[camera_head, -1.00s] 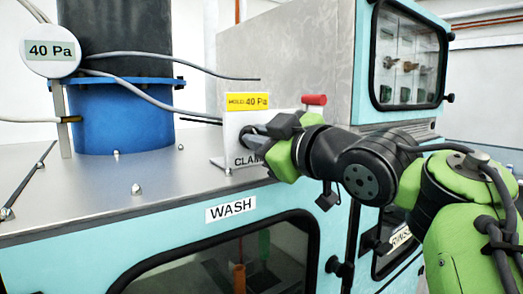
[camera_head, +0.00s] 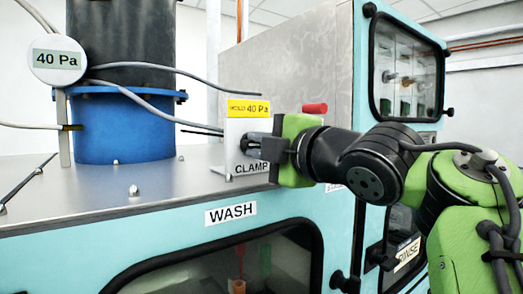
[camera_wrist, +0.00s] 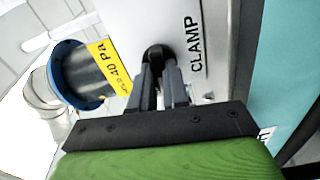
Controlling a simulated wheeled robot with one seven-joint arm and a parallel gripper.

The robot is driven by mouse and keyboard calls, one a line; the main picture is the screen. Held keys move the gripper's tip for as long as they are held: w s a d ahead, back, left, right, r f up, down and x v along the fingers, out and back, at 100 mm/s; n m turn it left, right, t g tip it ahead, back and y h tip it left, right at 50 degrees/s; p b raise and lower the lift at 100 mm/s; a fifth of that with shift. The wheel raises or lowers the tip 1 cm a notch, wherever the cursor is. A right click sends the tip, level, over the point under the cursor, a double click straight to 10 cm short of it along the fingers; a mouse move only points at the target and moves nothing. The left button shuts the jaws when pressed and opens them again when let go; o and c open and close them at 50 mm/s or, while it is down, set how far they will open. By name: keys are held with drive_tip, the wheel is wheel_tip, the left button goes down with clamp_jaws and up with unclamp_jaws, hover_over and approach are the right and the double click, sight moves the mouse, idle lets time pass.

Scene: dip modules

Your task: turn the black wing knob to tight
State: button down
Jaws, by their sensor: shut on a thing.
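The white clamp plate (camera_head: 234,127) stands upright on the bench top, with a yellow "HOLD 40 Pa" label (camera_head: 248,107) and the word CLAMP on it. My gripper (camera_head: 256,146) is at the front of this plate. In the wrist view my gripper (camera_wrist: 162,80) has its two fingers close together around the black wing knob (camera_wrist: 157,53), shut on it. Only the dark rounded top of the knob shows there; the fingers hide its wings. I cannot tell the knob's exact angle. The round gauge (camera_head: 58,60) reads 40 Pa.
A blue-flanged column (camera_head: 122,125) stands on the left of the metal bench top, with grey hoses crossing towards the plate. A red handle (camera_head: 314,108) is behind my gripper. The WASH window (camera_head: 225,262) is below. A grey cabinet (camera_head: 290,70) rises behind.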

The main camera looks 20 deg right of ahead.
drive_tip(key=shift+f+n, duration=0.1)
drive_tip(key=shift+n, duration=0.6)
drive_tip(key=c, duration=1.1)
unclamp_jaws()
drive_tip(key=p+v, duration=0.2)
drive_tip(key=v, duration=1.3)
drive_tip(key=shift+s+d, duration=0.1)
drive_tip(key=shift+s, duration=0.25)
